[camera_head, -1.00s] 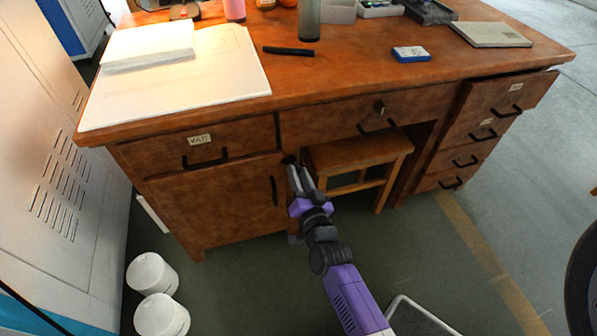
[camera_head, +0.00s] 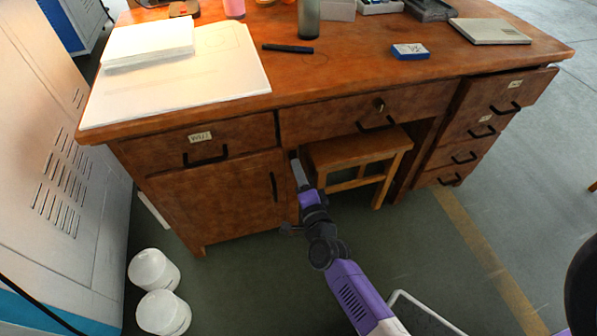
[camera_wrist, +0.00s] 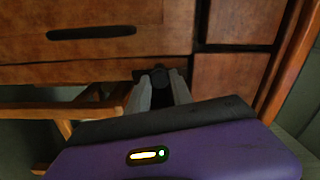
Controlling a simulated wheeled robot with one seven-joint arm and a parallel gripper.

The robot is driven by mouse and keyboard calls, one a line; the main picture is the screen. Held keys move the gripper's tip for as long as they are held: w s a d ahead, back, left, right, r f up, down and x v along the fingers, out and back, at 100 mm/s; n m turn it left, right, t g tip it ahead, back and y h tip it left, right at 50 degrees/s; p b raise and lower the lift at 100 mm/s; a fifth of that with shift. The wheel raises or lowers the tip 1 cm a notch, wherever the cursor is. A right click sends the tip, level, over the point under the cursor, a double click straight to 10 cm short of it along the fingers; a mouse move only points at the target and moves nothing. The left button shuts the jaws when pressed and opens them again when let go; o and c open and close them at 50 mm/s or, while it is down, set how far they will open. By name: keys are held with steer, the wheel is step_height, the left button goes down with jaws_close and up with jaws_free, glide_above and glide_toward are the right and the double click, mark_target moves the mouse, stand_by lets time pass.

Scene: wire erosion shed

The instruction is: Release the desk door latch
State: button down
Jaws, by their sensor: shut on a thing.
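The wooden desk (camera_head: 400,85) has a cupboard door (camera_head: 220,205) at its left, with a dark upright handle (camera_head: 273,188). The door looks shut. My gripper (camera_head: 296,165) is beside the door's right edge, just under the drawer row. In the wrist view, my gripper (camera_wrist: 160,88) has its two grey fingers shut on a small dark knob, the latch (camera_wrist: 158,75), at the lower edge of a wooden panel. The latch cannot be made out in the head view, where the fingers cover that spot.
A wooden stool (camera_head: 355,150) stands under the desk, close to the right of my gripper. Two white tubs (camera_head: 155,270) stand on the floor at left, by a grey cabinet (camera_head: 60,180). The floor in front of the right drawers is clear.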

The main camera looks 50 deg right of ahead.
steer(key=shift+m, duration=0.4)
steer(key=c, duration=1.1)
jaws_free()
steer(key=shift+p+v, duration=0.4)
steer(key=shift+v, duration=3.55)
